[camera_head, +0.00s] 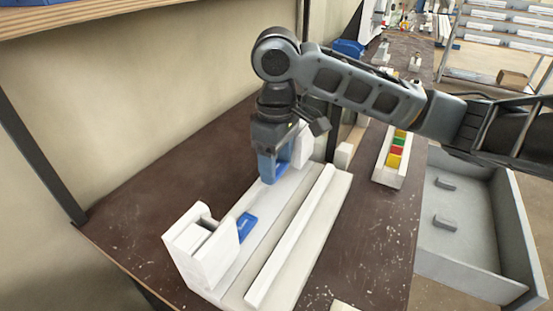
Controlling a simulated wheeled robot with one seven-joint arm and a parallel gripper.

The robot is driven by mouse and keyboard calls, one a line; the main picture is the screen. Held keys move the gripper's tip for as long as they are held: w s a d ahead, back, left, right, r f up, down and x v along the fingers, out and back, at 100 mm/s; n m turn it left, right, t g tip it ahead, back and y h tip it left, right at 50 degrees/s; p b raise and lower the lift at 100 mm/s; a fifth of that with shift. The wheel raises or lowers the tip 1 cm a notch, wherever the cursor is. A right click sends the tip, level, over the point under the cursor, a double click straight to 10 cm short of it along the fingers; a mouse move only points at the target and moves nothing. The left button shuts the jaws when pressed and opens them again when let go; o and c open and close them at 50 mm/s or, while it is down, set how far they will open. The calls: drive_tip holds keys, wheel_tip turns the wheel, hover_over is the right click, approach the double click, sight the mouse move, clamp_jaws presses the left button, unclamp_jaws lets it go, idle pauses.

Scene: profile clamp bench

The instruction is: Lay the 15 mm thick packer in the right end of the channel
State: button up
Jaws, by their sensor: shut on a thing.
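The white clamp fixture (290,236) lies along the dark bench, with its channel running from the near left to the far right. My gripper (270,179) points down at the far, right part of the channel, low over it. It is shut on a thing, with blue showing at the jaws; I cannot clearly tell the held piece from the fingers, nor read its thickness. Whether it touches the channel floor is unclear. A flat blue piece (246,226) lies at the near left end, beside a white end block (205,254).
A white rack (388,182) with yellow, red and green blocks (396,150) stands right of the fixture. A grey open bin (470,240) with two small grey pieces is at the right. Bare dark bench (375,240) lies between. A wooden shelf edge (80,18) hangs upper left.

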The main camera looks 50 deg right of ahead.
drive_tip(key=shift+f+b, duration=1.25)
drive_tip(key=shift+f, duration=0.8)
drive_tip(key=o, duration=1.1)
drive_tip(key=shift+r+p, duration=3.75)
drive_tip(key=shift+r, duration=0.35)
drive_tip(key=shift+s+f, duration=0.1)
drive_tip(key=shift+s, duration=0.05)
